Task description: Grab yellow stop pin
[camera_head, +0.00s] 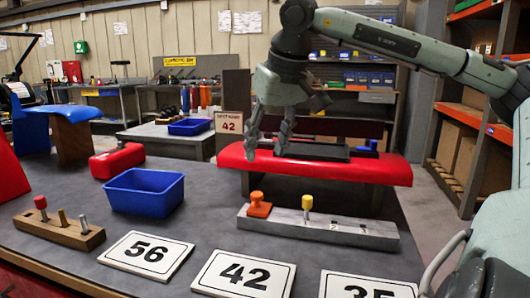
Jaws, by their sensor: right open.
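A yellow pin (307,202) stands upright in the grey metal bar (345,230) on the table, its shaft going into the bar. An orange pin (260,205) with a wider head stands in the same bar just left of it. My right gripper (265,153) is open and points down, with nothing seen between its fingers. It appears higher in the picture than the yellow pin and to its left, in front of the red padded stand, clear of both pins. My left gripper does not show.
A blue bin (144,192) and a wooden block with several pins (60,233) are on the left. A red stand (380,168) with dark parts on top is behind the bar. Number cards 56 (147,254), 42 (243,274) and 35 (367,287) lie in front.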

